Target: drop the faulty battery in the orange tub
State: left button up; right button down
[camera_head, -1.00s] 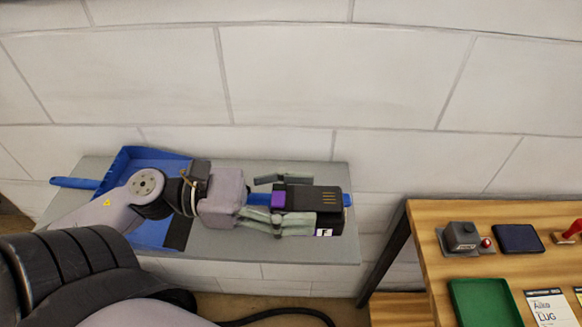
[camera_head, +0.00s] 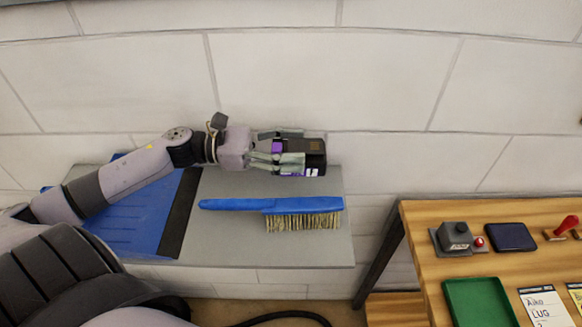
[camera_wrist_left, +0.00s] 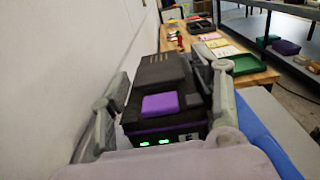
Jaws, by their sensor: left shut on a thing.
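The battery (camera_head: 315,152) is a black block with a purple patch and a small white label on its near side. My left gripper (camera_head: 297,151) is shut on it and holds it over the back edge of the grey shelf, against the white wall. In the left wrist view the battery (camera_wrist_left: 160,72) sits between the two fingers, with its purple patch and lit green marks facing the camera. I cannot tell from these frames whether it is faulty. No orange tub is in view. My right gripper is not in view.
A blue brush (camera_head: 262,205) and a blue dustpan (camera_head: 130,222) lie on the grey shelf (camera_head: 235,240). To the right, a wooden bench (camera_head: 420,222) carries a green tray (camera_head: 478,302), a dark blue pad (camera_head: 510,237), a grey device (camera_head: 455,238) and cards.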

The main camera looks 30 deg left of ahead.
pick_arm(q)
notch_tip(320, 180, down, 4)
jog(key=shift+r+p, duration=0.2)
jog(key=shift+p, duration=0.1)
notch_tip(320, 180, down, 3)
jog(key=shift+p, duration=0.35)
jog(key=shift+w+f+p, duration=0.1)
jog(key=shift+w+p, duration=0.05)
jog(key=shift+p, duration=0.2)
jog(key=shift+a+f, duration=0.1)
jog(key=shift+f, duration=0.4)
jog(key=o, duration=1.5)
jog(key=shift+o, duration=0.3)
